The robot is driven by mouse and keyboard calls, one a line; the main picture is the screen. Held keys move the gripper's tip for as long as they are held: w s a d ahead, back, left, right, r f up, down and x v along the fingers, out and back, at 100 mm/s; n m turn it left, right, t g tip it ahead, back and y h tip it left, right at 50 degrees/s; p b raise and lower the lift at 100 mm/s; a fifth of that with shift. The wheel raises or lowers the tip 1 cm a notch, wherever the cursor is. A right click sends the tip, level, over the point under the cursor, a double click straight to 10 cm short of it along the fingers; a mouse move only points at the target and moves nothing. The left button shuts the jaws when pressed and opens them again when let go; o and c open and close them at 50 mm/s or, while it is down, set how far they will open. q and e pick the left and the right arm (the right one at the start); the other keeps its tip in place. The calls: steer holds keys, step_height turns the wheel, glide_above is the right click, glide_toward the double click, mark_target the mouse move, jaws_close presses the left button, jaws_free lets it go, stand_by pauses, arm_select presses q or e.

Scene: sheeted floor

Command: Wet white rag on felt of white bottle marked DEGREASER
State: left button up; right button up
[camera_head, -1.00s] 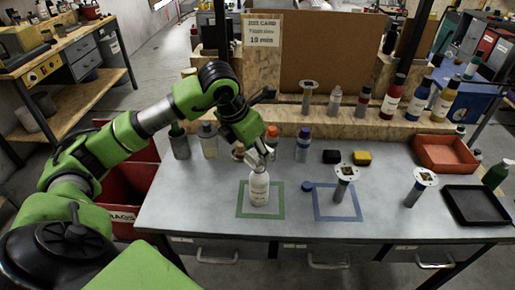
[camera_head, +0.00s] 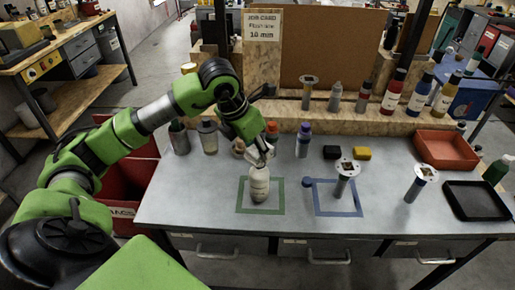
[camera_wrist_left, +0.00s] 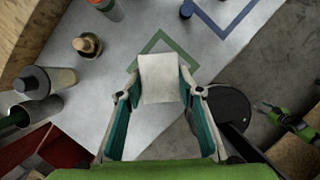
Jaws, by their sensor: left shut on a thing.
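A white bottle (camera_head: 259,185) stands inside the green square outline (camera_head: 280,209) on the grey workbench; its label is too small to read. My left gripper (camera_head: 262,156) is directly above the bottle, pointing down at its top. In the left wrist view, the gripper (camera_wrist_left: 160,98) is shut on a white rag (camera_wrist_left: 160,78), which hangs flat between the fingers. The rag hides the bottle there. The felt top is hidden, and I cannot tell whether the rag touches it. My right gripper is not in view.
A blue square outline (camera_head: 338,213) lies to the right, with a metal stand (camera_head: 345,180) at it. Bottles (camera_head: 303,141) stand behind the gripper. A red tray (camera_head: 446,151) and black tray (camera_head: 476,201) are at the right. A red bin (camera_head: 122,175) stands left of the bench.

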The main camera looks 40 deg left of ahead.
arm_select(q)
steer(key=shift+f+b, duration=0.4)
steer(key=shift+f, duration=0.05)
steer(key=shift+s+f, duration=0.1)
stand_by(1.6)
step_height(320, 180, up, 2)
steer(key=shift+r+p, duration=0.1)
steer(key=shift+p, duration=0.4)
steer(key=shift+r+p, duration=1.6)
steer(key=shift+r, duration=0.95)
